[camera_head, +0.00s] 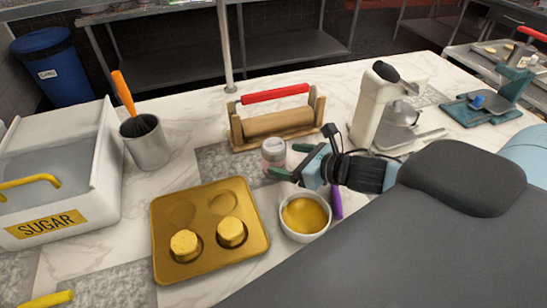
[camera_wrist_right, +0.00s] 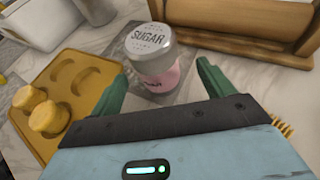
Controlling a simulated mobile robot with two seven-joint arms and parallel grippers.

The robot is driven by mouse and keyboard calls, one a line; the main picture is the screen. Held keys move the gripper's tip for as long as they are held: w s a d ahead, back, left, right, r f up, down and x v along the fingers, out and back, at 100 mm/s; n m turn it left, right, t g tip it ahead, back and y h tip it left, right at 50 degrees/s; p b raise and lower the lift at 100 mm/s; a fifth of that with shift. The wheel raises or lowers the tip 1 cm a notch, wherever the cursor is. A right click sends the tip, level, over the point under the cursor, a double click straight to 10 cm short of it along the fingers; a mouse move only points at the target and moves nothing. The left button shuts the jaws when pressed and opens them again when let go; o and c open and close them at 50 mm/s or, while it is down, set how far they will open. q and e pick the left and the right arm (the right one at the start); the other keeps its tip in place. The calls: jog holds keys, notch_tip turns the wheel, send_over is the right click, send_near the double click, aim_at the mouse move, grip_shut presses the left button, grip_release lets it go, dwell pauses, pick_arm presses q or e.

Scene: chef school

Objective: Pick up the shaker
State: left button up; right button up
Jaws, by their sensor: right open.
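The shaker (camera_head: 273,153) is a small jar with a grey lid and pink contents, upright on a grey patch of the counter. In the right wrist view the shaker (camera_wrist_right: 155,62) has "SUGAR" printed on its lid. My right gripper (camera_head: 290,160) is open, just right of the shaker in the head view. In the wrist view its green fingers (camera_wrist_right: 160,88) are spread to either side, with the shaker in front of the gap. I cannot tell how far the fingertips reach around it. My left gripper is not in view.
A gold muffin tray (camera_head: 208,262) with two yellow cakes lies front left. A white bowl (camera_head: 284,228) of yellow mix sits just below my gripper. A wooden press (camera_head: 275,124) with a red handle stands behind the shaker. A metal cup (camera_head: 147,150) and white sugar bin (camera_head: 110,165) are left.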

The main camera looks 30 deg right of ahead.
aim_at(273, 144)
jog(key=shift+a+x, duration=0.15)
jog(key=shift+x, duration=1.15)
jog(key=shift+a+x, duration=0.1)
jog(key=shift+x, duration=1.25)
jog(key=shift+r, duration=0.1)
jog(key=shift+s, duration=0.1)
jog(key=shift+c, duration=0.3)
jog(key=c, duration=1.1)
notch_tip(273, 144, up, 10)
jog(key=shift+f, duration=0.1)
